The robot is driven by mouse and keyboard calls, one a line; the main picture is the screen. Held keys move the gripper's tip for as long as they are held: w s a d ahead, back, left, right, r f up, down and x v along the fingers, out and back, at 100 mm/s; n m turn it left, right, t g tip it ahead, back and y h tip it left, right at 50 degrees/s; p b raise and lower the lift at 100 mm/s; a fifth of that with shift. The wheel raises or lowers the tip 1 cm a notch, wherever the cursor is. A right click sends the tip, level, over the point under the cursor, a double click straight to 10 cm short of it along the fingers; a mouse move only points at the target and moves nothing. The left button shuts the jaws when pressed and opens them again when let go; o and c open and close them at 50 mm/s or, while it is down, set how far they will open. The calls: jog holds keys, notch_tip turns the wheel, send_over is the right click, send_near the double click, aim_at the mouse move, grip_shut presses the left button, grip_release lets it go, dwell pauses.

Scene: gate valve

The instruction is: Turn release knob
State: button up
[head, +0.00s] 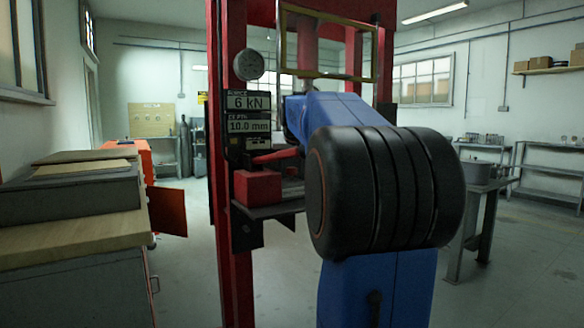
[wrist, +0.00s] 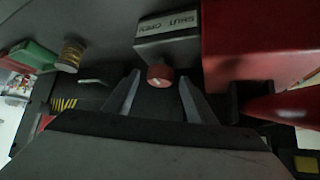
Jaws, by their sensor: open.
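The release knob (wrist: 160,75) is small, round and red with a pale mark on its face. In the wrist view it sticks out below a grey block with a label (wrist: 167,29) reading SHUT and OPEN, upside down. My gripper (wrist: 158,82) is open, with one grey finger on each side of the knob near the fingertips. Gaps show between the knob and both fingers. How deep the knob sits between them I cannot tell. In the head view my arm hides the knob, and I cannot make out the gripper there.
A red press frame (head: 228,215) stands ahead, with a round gauge (head: 248,65) and displays (head: 249,114) reading 6 kN and 10.0 mm. A red block (wrist: 255,45) is close right of the knob. A spool (wrist: 70,56) and green block (wrist: 33,57) lie left. A workbench (head: 75,238) stands at left.

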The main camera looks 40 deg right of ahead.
jog(key=c, duration=1)
jog(key=shift+c, duration=0.2)
